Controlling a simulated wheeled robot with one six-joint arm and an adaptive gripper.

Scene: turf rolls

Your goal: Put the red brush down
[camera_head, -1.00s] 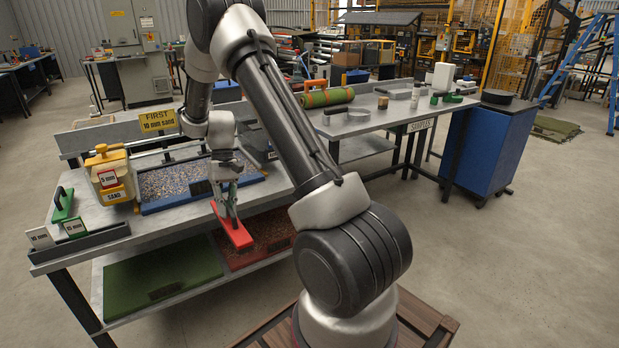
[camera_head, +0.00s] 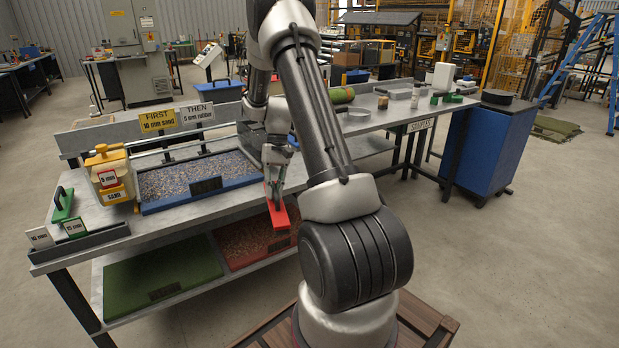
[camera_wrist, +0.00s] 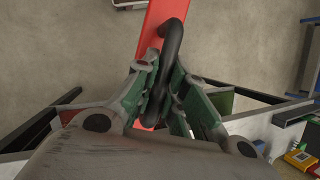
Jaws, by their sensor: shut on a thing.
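The red brush (camera_head: 279,214) hangs in my gripper (camera_head: 276,196) near the front edge of the workbench, in the head view. In the wrist view, my gripper (camera_wrist: 160,100) is shut on the brush's dark curved handle (camera_wrist: 172,45). The red body of the brush (camera_wrist: 153,28) shows beyond the handle over the grey floor. The fingers hide part of the handle. Whether the brush touches anything below is hard to tell.
The workbench (camera_head: 170,222) carries a blue-framed tray of granules (camera_head: 195,181), a yellow sand container (camera_head: 110,178) and a grey holder (camera_head: 82,240) at the left. Green and red trays lie on the lower shelf (camera_head: 162,272). A second table (camera_head: 375,125) stands behind right.

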